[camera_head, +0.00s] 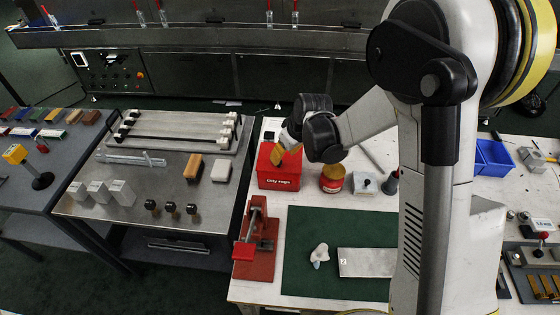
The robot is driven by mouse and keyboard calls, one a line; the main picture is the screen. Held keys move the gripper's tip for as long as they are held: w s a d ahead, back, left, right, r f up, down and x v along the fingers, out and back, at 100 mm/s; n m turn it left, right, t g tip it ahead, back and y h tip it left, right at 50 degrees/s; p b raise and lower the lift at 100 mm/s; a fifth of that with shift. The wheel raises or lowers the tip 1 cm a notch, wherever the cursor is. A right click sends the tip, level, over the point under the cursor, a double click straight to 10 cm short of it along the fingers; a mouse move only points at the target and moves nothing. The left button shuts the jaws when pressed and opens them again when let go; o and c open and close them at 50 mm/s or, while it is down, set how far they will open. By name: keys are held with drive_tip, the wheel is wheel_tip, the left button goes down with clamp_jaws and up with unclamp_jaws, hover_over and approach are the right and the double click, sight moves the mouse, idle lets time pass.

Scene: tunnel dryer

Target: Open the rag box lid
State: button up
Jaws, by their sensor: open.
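The red rag box (278,179) with white lettering on its front stands at the back left of the white workbench. Its top looks red and closed, but my gripper partly covers it. My gripper (283,155) is open, with its tan fingertips over the upper right part of the box. I cannot tell whether the fingertips touch the lid. Nothing shows between them.
A red tin with a yellowish top (332,180) stands close right of the box. A grey block (365,184) is beyond it. A red clamp-like device (256,243) stands in front. A green mat (310,229) covers the bench centre. A metal table (150,215) is at left.

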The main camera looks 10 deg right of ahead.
drive_tip(key=b+x, duration=0.1)
drive_tip(key=x, duration=0.4)
drive_tip(key=shift+f, duration=0.15)
clamp_jaws()
